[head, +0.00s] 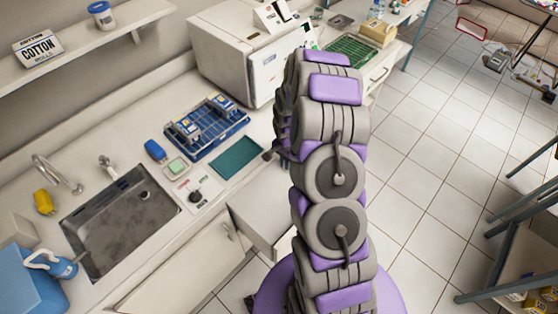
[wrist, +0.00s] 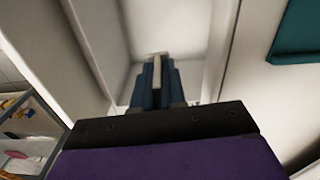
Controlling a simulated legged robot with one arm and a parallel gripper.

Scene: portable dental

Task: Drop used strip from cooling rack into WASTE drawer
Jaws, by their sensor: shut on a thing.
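My gripper (wrist: 158,66) shows in the wrist view with its blue fingers shut on a thin pale strip (wrist: 159,57), whose tip pokes out between them. The gripper points down into an open white drawer (wrist: 190,30), whose walls stand on both sides of the fingers. In the head view, the open drawer (head: 262,205) sticks out from the counter front, partly hidden by my arm. No WASTE label can be read. The blue cooling rack (head: 222,139) sits on the counter and holds blue-and-grey cassettes. In the head view, my fingertips cannot be made out.
A teal mat (head: 236,158) lies beside the rack at the counter edge; its corner also shows in the wrist view (wrist: 300,30). A sink (head: 120,220) is at left, and a white sterilizer (head: 245,60) stands behind.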

